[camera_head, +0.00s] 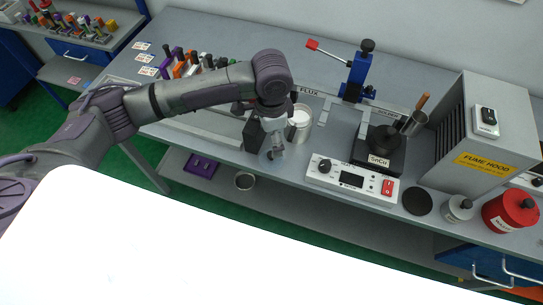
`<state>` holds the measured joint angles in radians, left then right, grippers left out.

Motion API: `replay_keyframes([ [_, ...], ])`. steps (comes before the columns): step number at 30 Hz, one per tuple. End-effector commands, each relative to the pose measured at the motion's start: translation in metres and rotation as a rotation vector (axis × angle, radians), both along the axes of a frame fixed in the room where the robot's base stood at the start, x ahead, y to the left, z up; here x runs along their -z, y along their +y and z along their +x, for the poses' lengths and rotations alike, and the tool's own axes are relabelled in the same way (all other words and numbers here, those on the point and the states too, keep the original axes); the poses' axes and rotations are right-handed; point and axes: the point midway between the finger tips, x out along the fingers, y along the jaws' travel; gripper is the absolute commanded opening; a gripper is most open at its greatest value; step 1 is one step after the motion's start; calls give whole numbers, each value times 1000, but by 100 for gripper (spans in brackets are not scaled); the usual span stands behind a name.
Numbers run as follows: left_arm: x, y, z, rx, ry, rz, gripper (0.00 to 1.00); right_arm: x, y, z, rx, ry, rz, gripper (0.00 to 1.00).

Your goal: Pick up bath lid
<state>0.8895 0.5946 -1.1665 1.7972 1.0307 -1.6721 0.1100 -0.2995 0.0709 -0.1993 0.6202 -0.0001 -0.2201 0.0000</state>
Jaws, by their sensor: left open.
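A dark block labelled SnCu (378,161) stands on the bench behind a white control unit (352,182). A black round knobbed piece (383,138) sits on top of it and looks like the bath lid. My left gripper (275,155) points down over the bench, left of the control unit and well apart from the lid. It is open, and its fingers are small and partly blurred into the things around them. My right gripper is not in view.
A white-filled jar (299,122) and a black block (254,134) stand close to the left gripper. A blue stand (356,76) with a red-tipped lever is behind. A flat black disc (418,201) lies in front.

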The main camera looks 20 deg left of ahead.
Motion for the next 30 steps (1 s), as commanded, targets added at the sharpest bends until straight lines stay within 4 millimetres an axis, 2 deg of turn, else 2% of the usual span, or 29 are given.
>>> replay_keyframes([
  [3,19,0,-1,-1,2,1,86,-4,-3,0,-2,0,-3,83],
  [11,41,-1,-1,1,0,0,86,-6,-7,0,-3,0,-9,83],
  [19,80,-1,-1,1,1,-1,86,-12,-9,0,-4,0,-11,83],
  [23,88,-1,0,2,-2,-1,86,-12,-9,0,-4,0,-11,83],
  [29,88,-1,0,2,-3,-1,86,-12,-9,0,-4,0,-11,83],
  [30,88,-1,0,2,-3,-1,79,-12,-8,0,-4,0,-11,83],
])
